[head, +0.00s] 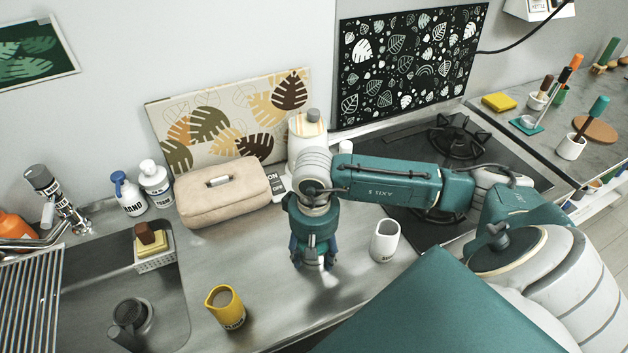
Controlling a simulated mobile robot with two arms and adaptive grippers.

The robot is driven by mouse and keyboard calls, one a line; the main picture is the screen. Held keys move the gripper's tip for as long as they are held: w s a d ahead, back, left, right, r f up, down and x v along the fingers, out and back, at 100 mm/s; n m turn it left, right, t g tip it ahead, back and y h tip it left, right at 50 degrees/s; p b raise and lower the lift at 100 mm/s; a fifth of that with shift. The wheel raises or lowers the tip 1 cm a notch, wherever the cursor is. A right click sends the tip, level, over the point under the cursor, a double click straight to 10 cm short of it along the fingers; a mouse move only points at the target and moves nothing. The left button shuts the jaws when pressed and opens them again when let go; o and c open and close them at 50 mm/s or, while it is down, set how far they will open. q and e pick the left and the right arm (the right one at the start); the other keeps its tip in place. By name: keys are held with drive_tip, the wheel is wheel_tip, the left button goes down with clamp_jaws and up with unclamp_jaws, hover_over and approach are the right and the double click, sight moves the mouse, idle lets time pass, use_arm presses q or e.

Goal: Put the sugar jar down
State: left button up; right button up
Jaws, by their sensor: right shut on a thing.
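My right gripper (313,264) points down over the steel counter, left of the hob. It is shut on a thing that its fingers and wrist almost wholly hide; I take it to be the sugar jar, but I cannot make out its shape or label. I cannot tell whether its base touches the counter. A white open-topped pot (384,243) with small, unreadable lettering stands upright to the right of the gripper, apart from it. My left gripper is not in view.
A yellow mug (226,308) stands front left on the counter (270,280), near the sink (85,290). A beige bag (222,196) and a white lidded canister (306,132) stand behind. The black hob (480,155) lies to the right. Bare counter separates mug and gripper.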

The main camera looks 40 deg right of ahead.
drive_tip(key=o, duration=1.4)
drive_tip(key=shift+f, duration=0.15)
drive_tip(key=o, duration=0.5)
